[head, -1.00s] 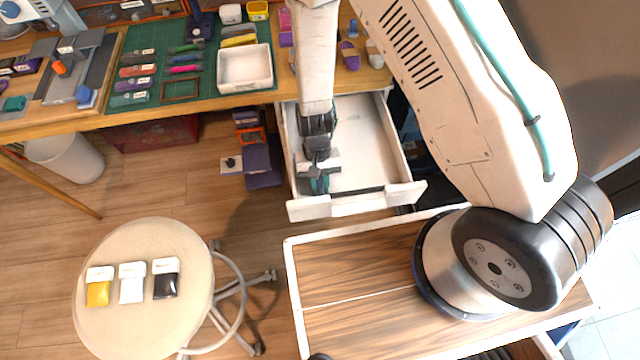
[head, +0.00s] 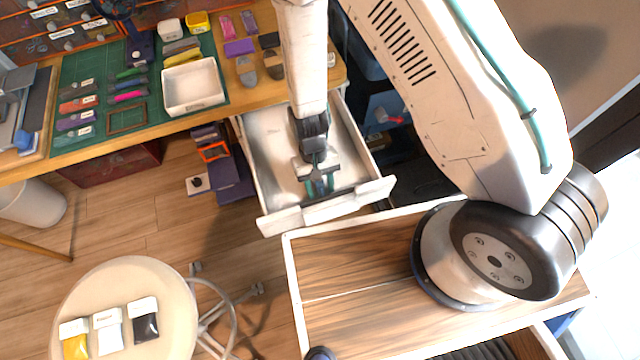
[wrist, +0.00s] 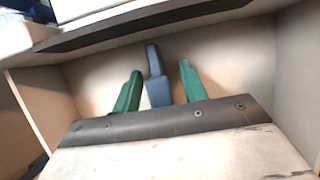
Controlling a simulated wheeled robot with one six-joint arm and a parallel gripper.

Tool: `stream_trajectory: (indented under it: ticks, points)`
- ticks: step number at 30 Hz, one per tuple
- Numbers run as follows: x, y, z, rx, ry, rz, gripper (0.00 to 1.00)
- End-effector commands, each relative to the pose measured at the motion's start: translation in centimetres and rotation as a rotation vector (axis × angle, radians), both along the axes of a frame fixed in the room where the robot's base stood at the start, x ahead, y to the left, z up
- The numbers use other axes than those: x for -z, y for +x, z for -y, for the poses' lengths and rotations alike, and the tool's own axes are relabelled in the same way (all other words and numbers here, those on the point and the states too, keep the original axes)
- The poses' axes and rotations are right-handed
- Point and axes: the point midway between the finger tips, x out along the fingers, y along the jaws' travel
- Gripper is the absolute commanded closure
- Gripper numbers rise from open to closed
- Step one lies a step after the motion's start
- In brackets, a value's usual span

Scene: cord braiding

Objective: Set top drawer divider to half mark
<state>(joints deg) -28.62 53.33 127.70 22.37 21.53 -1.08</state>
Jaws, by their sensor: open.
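The top drawer (head: 270,160) is pulled out under the workbench and looks almost empty. A dark strip, which looks like the divider (head: 345,193), lies across it close behind the front panel. A dark strip also runs across the top of the wrist view (wrist: 110,34). My gripper (head: 320,190) is inside the drawer, near the middle of its width, pointing at the front end. Its green fingers (wrist: 160,67) are open and apart. A blue-grey upright piece (wrist: 158,92) shows between them; I cannot tell whether it belongs to the divider. No half mark is readable.
The workbench above holds a green mat (head: 80,68), a white tray (head: 193,86) and several small tools. A round stool (head: 170,300) with several pouches stands at lower left. Purple and orange boxes (head: 228,172) sit on the floor left of the drawer.

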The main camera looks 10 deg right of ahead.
Motion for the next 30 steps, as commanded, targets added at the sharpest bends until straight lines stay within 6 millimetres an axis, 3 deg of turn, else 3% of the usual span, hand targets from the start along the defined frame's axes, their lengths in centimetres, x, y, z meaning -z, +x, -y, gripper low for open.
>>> stream_trajectory:
  ticks: [8,21,30]
  points:
    - [-0.1,0.1,0.0,0.0,0.0,0.001,0.58]
    - [-6.1,2.6,-0.3,0.001,0.002,0.003,0.58]
    - [-7.2,3.0,-0.3,0.001,-0.001,-0.001,0.58]
